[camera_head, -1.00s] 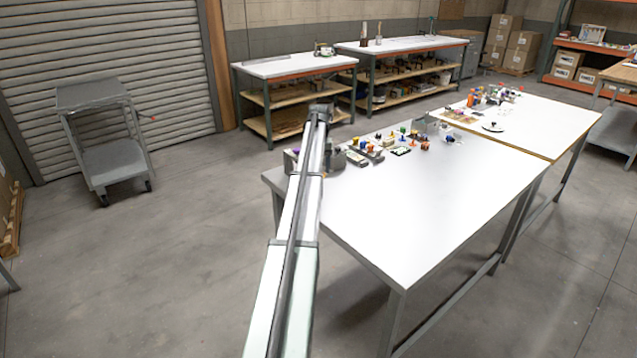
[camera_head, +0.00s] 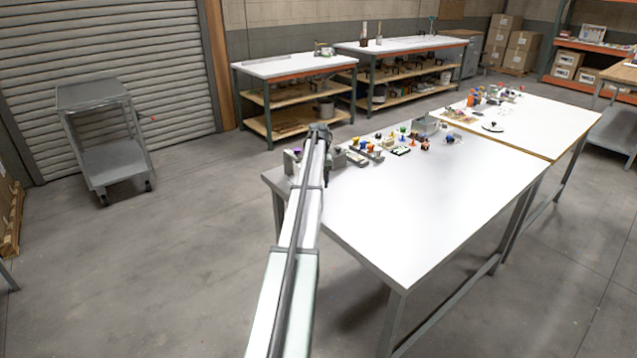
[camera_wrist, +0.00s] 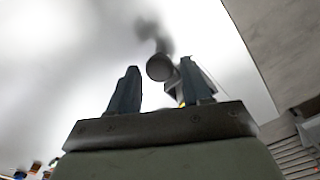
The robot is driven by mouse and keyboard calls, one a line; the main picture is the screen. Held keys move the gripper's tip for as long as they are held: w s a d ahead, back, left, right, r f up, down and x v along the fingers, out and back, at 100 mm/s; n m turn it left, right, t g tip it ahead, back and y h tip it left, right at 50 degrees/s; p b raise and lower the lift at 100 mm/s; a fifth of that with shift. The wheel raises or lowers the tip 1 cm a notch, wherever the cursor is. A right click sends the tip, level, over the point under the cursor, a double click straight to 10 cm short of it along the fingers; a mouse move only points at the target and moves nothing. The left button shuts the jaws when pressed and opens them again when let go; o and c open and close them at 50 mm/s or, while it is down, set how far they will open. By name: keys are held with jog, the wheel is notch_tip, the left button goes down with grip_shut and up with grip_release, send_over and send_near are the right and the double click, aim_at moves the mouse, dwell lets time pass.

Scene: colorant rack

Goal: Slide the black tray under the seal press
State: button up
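My gripper (camera_wrist: 160,84) shows in the wrist view with its two dark fingers apart. A blurred grey round-ended thing (camera_wrist: 159,67) shows beyond and between the fingertips; I cannot tell what it is or whether it touches them. In the head view my arm reaches over the left far corner of the near white table, and I cannot make out the fingers there. A small dark tray (camera_head: 402,151) lies among the small parts; I cannot tell if it is the black tray. A grey device (camera_head: 425,126) stands at the far edge; I cannot tell if it is the seal press.
The near white table (camera_head: 430,215) is bare across its front and middle. Several small coloured parts (camera_head: 425,143) line its far edge. A second table (camera_head: 545,120) adjoins it behind. A grey cart (camera_head: 95,95) stands left on open floor.

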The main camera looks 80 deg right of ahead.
grip_shut()
dwell(0.3)
jog(key=w+d, duration=0.2)
jog(key=d, duration=0.1)
jog(key=shift+w, duration=0.3)
jog(key=shift+a, duration=0.15)
jog(key=shift+o, duration=1.2)
grip_release()
jog(key=shift+r, duration=0.15)
notch_tip(320, 180, up, 14)
jog(key=shift+f, duration=0.2)
